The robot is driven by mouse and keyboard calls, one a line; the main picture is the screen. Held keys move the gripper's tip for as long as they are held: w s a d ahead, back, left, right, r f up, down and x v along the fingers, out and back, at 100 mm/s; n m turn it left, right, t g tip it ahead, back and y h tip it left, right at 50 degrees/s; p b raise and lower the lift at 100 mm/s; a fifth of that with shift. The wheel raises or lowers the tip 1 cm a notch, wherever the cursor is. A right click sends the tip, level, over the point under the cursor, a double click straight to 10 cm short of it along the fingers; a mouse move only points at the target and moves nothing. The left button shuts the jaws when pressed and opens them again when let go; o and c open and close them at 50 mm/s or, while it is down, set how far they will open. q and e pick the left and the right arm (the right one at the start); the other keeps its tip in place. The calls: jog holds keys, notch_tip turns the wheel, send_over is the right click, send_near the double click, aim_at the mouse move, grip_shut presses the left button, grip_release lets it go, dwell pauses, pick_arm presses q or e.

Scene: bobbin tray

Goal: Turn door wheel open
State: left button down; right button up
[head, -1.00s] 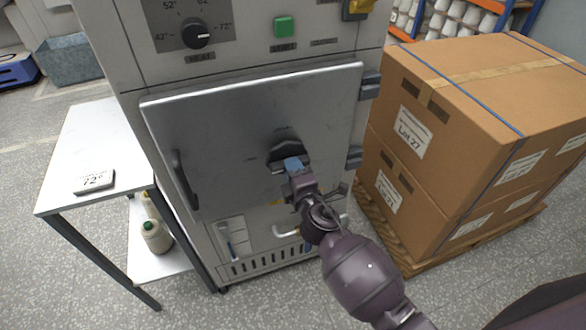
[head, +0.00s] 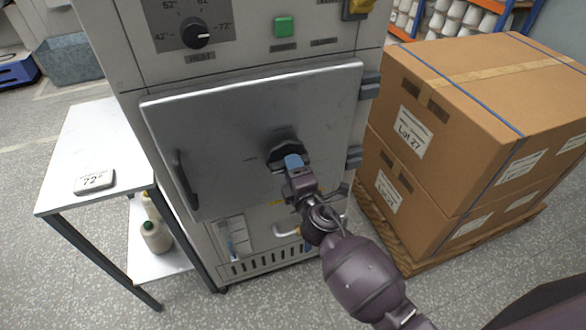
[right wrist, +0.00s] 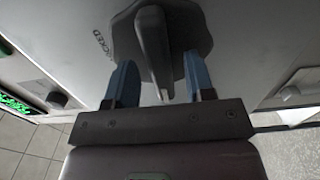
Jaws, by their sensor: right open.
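The door wheel is a dark knob (head: 287,147) low in the middle of the grey metal cabinet door (head: 235,110). The door looks shut, with a dark handle (head: 183,180) at its left and hinges at its right. My right gripper (head: 292,163) is at the wheel, partly covering its lower side. In the right wrist view, my right gripper (right wrist: 160,85) is open, its blue fingers on either side of the wheel's raised grip bar (right wrist: 153,45). Gaps show between the bar and both fingers. My left gripper is not in view.
Strapped cardboard boxes (head: 460,110) on a pallet (head: 400,245) stand close at the right. A heat dial (head: 196,34) and green button (head: 284,26) sit above the door.

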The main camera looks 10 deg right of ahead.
jog(key=s+d, duration=0.1)
jog(key=s, duration=0.9)
jog(key=shift+s, duration=0.25)
jog(key=shift+d, duration=0.1)
jog(key=s+d+f+m+g+h, duration=0.1)
jog(key=s+d+f+m+g, duration=0.2)
jog(key=s+d+f+m, duration=0.3)
jog(key=s+d+f+m+g+h, duration=0.1)
jog(key=s+d+f+m+g, duration=0.2)
jog(key=s+d+f+m, duration=0.4)
jog(key=s+f+m, duration=0.1)
jog(key=s+m, duration=0.3)
jog(key=m, duration=0.1)
jog(key=shift+s+d+g, duration=0.2)
jog(key=shift+s+g, duration=0.1)
jog(key=shift+g, duration=0.1)
jog(key=shift+f, duration=0.1)
